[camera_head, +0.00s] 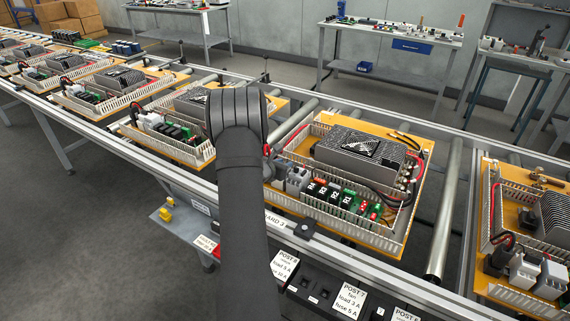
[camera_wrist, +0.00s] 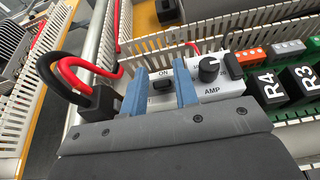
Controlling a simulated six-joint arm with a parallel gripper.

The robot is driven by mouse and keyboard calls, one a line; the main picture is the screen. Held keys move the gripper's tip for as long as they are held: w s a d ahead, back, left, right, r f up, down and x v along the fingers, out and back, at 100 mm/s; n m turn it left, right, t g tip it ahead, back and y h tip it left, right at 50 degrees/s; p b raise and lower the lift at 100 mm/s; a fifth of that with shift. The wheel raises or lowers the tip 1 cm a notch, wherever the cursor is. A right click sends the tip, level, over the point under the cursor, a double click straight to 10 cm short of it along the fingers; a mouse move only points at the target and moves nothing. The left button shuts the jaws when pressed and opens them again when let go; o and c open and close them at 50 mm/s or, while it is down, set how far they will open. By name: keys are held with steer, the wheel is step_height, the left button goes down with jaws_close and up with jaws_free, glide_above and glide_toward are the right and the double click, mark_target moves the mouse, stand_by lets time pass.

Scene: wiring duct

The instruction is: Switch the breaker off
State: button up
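In the wrist view a white breaker unit (camera_wrist: 162,101) sits in the wiring duct board, with a small black switch (camera_wrist: 161,84) below the printed word ON. A black knob (camera_wrist: 208,69) marked AMP is on the light face to its right. My gripper (camera_wrist: 160,72) has two blue fingers, spaced apart, one on each side of the switch. Nothing is visibly clamped between them; whether they touch the unit I cannot tell. The switch's lower surroundings are hidden by my gripper body.
Red and black cables enter a black plug (camera_wrist: 97,101) left of the breaker. Black relays R4 (camera_wrist: 268,86) and R3 (camera_wrist: 299,80) stand to the right. White slotted duct walls (camera_head: 345,238) surround the parts. A large perforated power supply (camera_head: 365,155) lies behind them.

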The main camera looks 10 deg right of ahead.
steer(key=shift+x, duration=0.85)
jaws_close()
steer(key=shift+s+a+f+t+h, duration=0.1)
steer(key=shift+s+t+h, duration=0.05)
steer(key=shift+t+h, duration=0.3)
steer(key=shift+s+a+t+h, duration=0.1)
steer(key=shift+t+h, duration=0.35)
jaws_free()
steer(key=v, duration=1.7)
steer(key=shift+s+a, duration=0.2)
